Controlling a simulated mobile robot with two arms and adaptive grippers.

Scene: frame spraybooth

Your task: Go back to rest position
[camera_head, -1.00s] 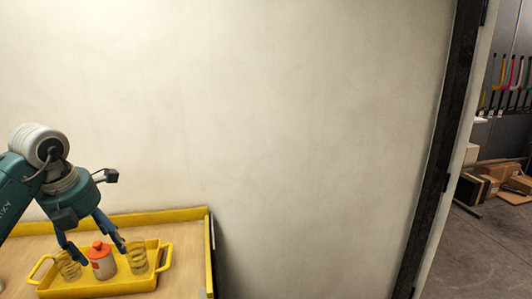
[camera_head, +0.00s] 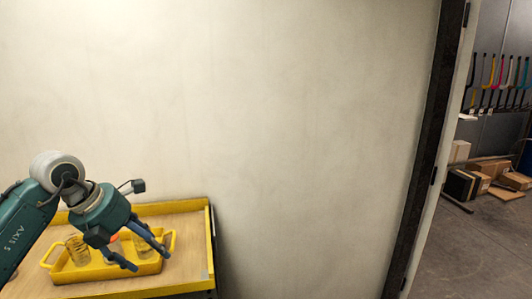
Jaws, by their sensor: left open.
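My left gripper (camera_head: 151,257) is in the lower left, its arm coming in from the left. Its two fingers are apart with nothing between them, and it shows in front of the yellow tray (camera_head: 84,275). The tray holds a patterned see-through glass (camera_head: 77,250) on the left, a container with an orange lid (camera_head: 113,238) in the middle, and another glass (camera_head: 142,246) on the right. The gripper partly hides the container and the right glass. My right gripper is out of view.
The tray stands on a wooden-topped table with a raised yellow edge (camera_head: 176,207). A plain pale wall fills the middle. At the right, beyond a dark door frame (camera_head: 433,150), cardboard boxes (camera_head: 490,170) lie on the floor and several coloured frames hang on a wall.

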